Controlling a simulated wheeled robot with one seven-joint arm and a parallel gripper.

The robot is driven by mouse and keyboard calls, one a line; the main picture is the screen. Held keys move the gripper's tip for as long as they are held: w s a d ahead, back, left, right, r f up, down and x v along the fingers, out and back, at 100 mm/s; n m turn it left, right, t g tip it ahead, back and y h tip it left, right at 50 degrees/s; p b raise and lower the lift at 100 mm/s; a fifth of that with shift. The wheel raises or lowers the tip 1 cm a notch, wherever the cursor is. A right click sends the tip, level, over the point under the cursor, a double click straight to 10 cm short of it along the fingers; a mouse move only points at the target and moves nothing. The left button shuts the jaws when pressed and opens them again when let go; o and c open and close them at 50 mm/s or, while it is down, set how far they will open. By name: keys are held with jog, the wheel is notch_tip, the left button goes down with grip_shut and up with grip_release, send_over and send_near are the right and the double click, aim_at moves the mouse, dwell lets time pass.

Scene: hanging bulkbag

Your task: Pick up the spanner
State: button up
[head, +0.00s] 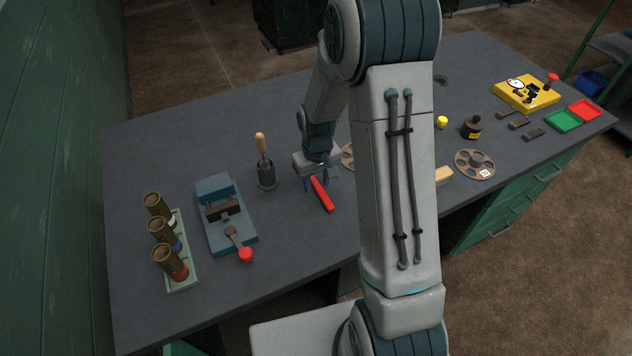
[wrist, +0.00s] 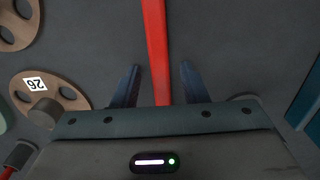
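A long red bar (head: 322,194) lies on the grey bench and looks like the spanner's handle; I cannot make out its jaw end. It also shows in the wrist view (wrist: 156,45), running from the top edge down between my fingers. My gripper (wrist: 160,70) is open, with one finger on each side of the bar and a visible gap on both sides. In the head view my gripper (head: 320,180) points down over the bar's far end and hides that end. I cannot tell how far the fingertips are above the bench.
Left of my gripper stand a dark holder with a wooden-handled tool (head: 265,170), a blue fixture (head: 224,215) with a red-knobbed lever, and a rack (head: 183,265) of brown cylinders. Right are a brown holed disc (head: 475,164), a dark bottle (head: 472,127) and a yellow case (head: 526,94).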

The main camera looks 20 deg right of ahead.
grip_shut()
jog(key=shift+r, duration=0.1)
